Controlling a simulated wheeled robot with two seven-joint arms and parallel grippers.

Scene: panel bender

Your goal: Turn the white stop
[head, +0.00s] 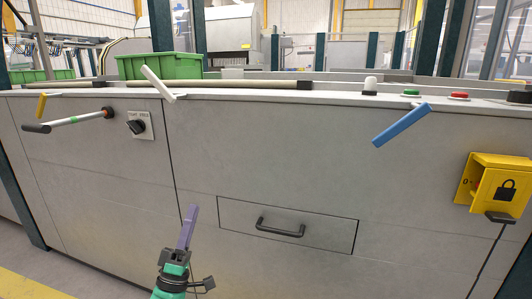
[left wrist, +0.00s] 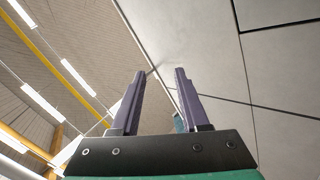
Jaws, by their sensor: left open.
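The white stop (head: 158,84) is a flat white bar at the top edge of the grey machine's front, left of centre in the head view. It slants, its upper end to the left and its lower end to the right. My left gripper (head: 193,208) points upward in front of the machine, well below the white stop and apart from it. In the left wrist view its two purple fingers (left wrist: 164,72) are spread with nothing between them. I cannot make out the white stop in that view. My right gripper is not in view.
A blue stop (head: 402,124) and a yellow stop (head: 41,105) sit along the same edge. A handle bar (head: 75,120), a black rotary switch (head: 137,126), a drawer handle (head: 280,228) and a yellow lock box (head: 493,184) are on the front. A green bin (head: 160,67) stands behind.

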